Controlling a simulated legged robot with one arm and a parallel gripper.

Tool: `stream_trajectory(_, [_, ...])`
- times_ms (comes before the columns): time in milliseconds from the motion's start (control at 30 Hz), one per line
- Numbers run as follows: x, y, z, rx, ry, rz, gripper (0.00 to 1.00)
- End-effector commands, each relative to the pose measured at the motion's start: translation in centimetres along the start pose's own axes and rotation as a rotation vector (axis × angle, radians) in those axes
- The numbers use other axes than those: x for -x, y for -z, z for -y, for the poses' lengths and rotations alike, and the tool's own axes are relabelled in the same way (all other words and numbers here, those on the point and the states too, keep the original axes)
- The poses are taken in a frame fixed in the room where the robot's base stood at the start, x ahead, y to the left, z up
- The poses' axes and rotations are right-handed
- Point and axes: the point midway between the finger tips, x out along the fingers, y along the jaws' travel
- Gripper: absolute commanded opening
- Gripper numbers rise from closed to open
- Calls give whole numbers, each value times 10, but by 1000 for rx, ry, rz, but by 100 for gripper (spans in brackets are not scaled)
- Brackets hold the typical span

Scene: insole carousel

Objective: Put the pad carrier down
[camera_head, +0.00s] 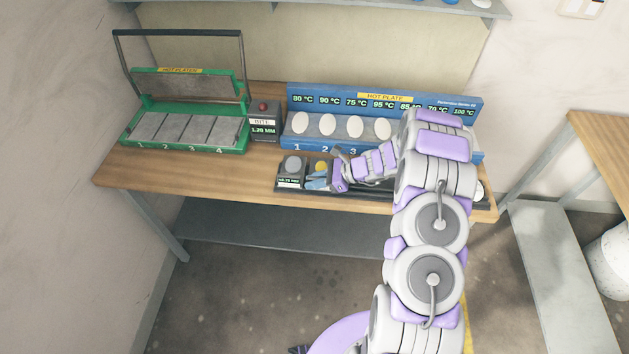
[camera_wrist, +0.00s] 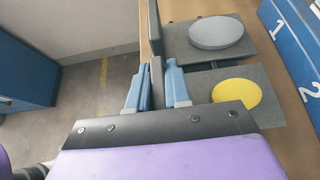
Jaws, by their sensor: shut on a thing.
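My gripper (camera_wrist: 157,92) is at the front edge of the bench, its two blue fingers closed on an upright dark grey piece (camera_wrist: 157,75), which looks like part of the pad carrier. The head view shows my gripper (camera_head: 320,183) low at the left end of the dark tray. A yellow oval pad (camera_wrist: 237,94) lies on a grey square plate (camera_wrist: 262,114) just right of the fingers. It also shows in the head view (camera_head: 321,166). The fingers hide where the held piece joins the plate, and I cannot tell whether the plate touches the tray.
A grey round pad (camera_head: 293,163) sits beside the yellow one, above a small display. The dark tray (camera_head: 283,188) runs along the bench front. The blue hot plate (camera_head: 300,149) with white pads stands behind; the green hot plate (camera_head: 190,150) and a small device (camera_head: 264,125) stand left.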

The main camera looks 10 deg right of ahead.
Motion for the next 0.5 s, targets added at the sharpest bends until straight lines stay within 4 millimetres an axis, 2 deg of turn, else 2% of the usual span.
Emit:
stream_trajectory(33, [0,1,0,0,1,0,0])
stream_trajectory(67, [0,1,0,0,1,0,20])
stream_trajectory(300, [0,0,0,-1,1,0,43])
stream_trajectory(500, [-1,0,0,-1,1,-1,44])
